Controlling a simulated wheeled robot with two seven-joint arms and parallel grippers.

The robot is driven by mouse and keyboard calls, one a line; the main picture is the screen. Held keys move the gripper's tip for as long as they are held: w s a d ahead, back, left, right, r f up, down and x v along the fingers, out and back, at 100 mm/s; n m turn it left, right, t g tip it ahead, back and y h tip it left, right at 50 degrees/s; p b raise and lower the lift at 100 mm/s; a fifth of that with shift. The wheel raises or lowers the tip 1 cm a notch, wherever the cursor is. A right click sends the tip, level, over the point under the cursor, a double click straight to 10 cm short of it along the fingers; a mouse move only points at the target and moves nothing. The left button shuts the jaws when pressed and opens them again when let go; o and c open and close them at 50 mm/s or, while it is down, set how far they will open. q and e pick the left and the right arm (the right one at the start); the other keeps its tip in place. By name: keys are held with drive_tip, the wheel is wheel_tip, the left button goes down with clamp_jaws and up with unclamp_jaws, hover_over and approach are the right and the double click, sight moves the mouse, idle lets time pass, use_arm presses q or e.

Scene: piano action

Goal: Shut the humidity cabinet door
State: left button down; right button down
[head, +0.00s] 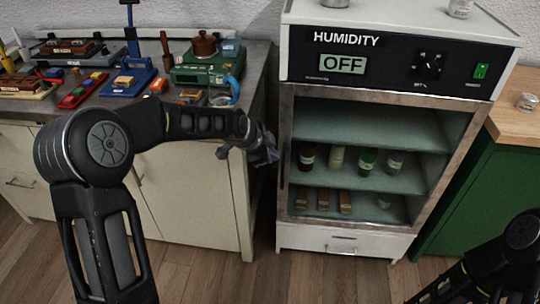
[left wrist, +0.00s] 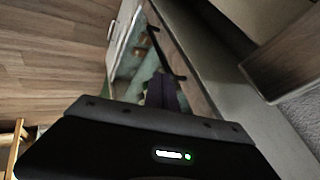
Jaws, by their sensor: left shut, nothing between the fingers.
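The humidity cabinet (head: 400,60) stands right of centre, its display reading OFF. Its framed glass door (head: 455,165) lies across or close to the front opening, with shelves showing through. I cannot tell whether a small gap is left. In the left wrist view the door frame (left wrist: 190,52) runs beyond the fingers, with a dark bar handle (left wrist: 165,50) on it. My left gripper (head: 265,154) is shut and empty, just left of the door's left edge. Its fingers also show in the left wrist view (left wrist: 162,90); contact is unclear. My right arm shows at the lower right, its gripper out of view.
A grey-topped counter (head: 262,75) with tools and small parts stands left of the cabinet, across a narrow gap. A green cabinet with a wooden top (head: 515,122) stands at the right. Bottles (head: 337,157) and wooden blocks (head: 323,199) are inside. The floor in front is clear.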

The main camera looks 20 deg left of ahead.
use_arm(q)
drive_tip(key=v, duration=0.9)
drive_tip(key=shift+w+a+r, duration=0.25)
drive_tip(key=shift+a, duration=0.1)
drive_tip(key=s+d+f+n+p, duration=0.1)
drive_tip(key=s+d+f+n, duration=0.25)
drive_tip(key=f+n, duration=0.4)
drive_tip(key=s+d+f+n+p, duration=0.15)
drive_tip(key=d+f+n, duration=0.3)
drive_tip(key=f, duration=0.55)
drive_tip(key=s+d+f+n+g+p, duration=0.1)
drive_tip(key=s+f, duration=0.3)
drive_tip(key=s, duration=0.5)
drive_tip(key=s+d+f+n+g+h+p, duration=0.1)
drive_tip(key=s+d+f+g, duration=0.2)
drive_tip(key=s, duration=0.6)
drive_tip(key=s+d+f+n+g+p, duration=0.1)
drive_tip(key=s+d+f, duration=0.3)
drive_tip(key=s, duration=0.5)
wheel_tip(320, 180, down, 2)
drive_tip(key=shift+f+g, duration=0.2)
drive_tip(key=shift+g, duration=0.4)
drive_tip(key=c, duration=2.2)
unclamp_jaws()
drive_tip(key=shift+w+d, duration=0.1)
drive_tip(key=shift+d, duration=0.05)
